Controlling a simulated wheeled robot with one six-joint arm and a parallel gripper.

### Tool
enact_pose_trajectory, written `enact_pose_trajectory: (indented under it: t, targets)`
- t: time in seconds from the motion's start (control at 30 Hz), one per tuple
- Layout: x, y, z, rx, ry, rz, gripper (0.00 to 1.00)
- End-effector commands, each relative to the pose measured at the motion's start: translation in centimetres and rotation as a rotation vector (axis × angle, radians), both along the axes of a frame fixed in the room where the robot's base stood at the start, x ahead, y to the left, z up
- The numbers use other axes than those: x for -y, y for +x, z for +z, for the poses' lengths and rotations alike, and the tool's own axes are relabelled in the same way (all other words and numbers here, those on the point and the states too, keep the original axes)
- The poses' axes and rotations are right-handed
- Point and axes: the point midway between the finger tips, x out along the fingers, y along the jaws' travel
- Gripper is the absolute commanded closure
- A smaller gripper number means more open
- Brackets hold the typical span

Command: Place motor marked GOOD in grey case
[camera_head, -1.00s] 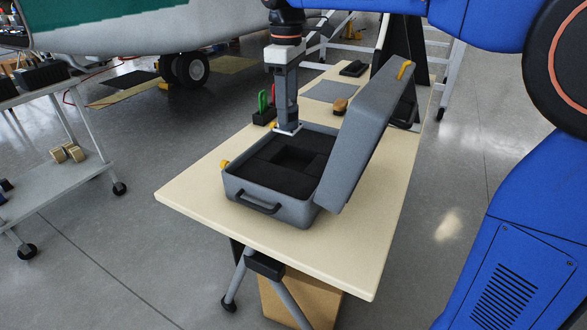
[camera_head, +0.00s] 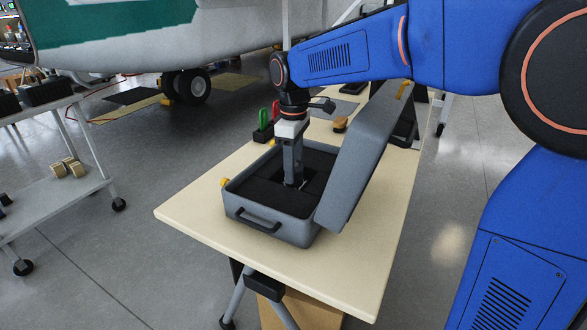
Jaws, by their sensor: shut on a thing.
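The grey case (camera_head: 290,231) stands open on the table. Its lid (camera_head: 366,150) is tilted up on the right side. Dark foam (camera_head: 262,190) lines the case, and its recess is mostly hidden behind my gripper. My gripper (camera_head: 297,185) points straight down into the case, near the middle of the foam. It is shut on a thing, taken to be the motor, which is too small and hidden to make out. No GOOD mark can be read.
The pale table (camera_head: 205,207) has free room left and front of the case. A black holder (camera_head: 262,135) with green- and red-handled tools stands behind it, and a brown-topped object (camera_head: 340,124) lies near the lid. A grey cart (camera_head: 50,182) stands at left.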

Motion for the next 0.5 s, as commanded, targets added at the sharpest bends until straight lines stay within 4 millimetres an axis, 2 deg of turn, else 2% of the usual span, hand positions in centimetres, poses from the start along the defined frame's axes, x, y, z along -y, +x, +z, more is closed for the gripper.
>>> enact_pose_trajectory:
  t: [0.43,0.47,0.5]
  targets:
    - [0.00,0.01,-0.79,0.001,0.000,0.000,0.98]
    - [-0.01,0.00,-0.83,0.000,0.000,0.000,0.56]
    - [-0.01,0.00,-0.81,0.000,0.001,0.000,0.53]
